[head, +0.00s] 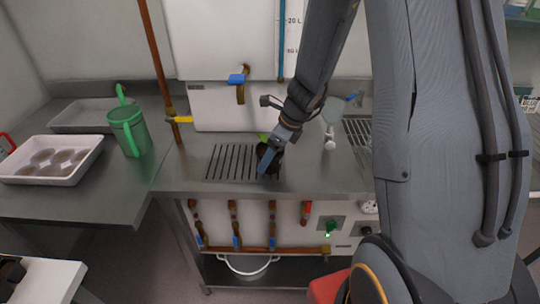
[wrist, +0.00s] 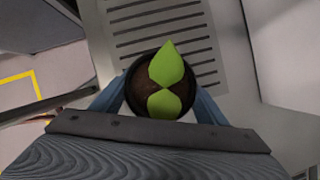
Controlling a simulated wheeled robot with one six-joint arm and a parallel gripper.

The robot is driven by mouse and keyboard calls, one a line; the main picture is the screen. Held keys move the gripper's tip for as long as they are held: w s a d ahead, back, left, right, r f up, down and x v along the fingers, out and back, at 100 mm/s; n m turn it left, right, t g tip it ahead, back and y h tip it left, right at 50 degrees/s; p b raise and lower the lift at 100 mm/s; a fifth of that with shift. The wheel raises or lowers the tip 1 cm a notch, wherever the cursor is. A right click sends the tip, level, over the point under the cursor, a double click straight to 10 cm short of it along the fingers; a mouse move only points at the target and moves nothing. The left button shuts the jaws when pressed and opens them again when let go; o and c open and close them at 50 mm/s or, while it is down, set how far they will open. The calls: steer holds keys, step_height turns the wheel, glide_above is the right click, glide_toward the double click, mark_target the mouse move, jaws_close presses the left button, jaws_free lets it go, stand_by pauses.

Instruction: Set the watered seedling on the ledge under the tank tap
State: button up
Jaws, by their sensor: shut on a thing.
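The seedling is a small dark pot with two bright green leaves (wrist: 167,70), seen from above in the wrist view. In the head view its dark pot (head: 267,156) is partly hidden by my gripper (head: 272,158). My gripper is shut on the pot, with blue fingers on both sides of it. The pot is at the right part of a slotted drain grate (head: 225,162) in the steel counter. I cannot tell whether it touches the grate. The tank tap (head: 240,92), with a blue handle, sticks out from the white tank (head: 225,40) above and behind the grate.
A green watering can (head: 129,131) and a white tray (head: 50,160) with several round brown items stand on the left counter. A brown pipe with a yellow handle (head: 180,120) rises left of the grate.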

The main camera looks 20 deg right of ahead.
steer(key=o, duration=1.3)
steer(key=shift+r, duration=0.35)
steer(key=v, duration=1.1)
steer(key=shift+r, duration=0.1)
steer(key=s+a+f+n+h, duration=0.1)
steer(key=s+n, duration=0.6)
steer(key=n, duration=0.6)
steer(key=s+a+f+n+g+h, duration=0.1)
steer(key=s+a+n+h, duration=0.1)
steer(key=s+n, duration=0.5)
steer(key=n, duration=0.6)
steer(key=shift+s+a+h, duration=0.25)
steer(key=shift+h, duration=0.05)
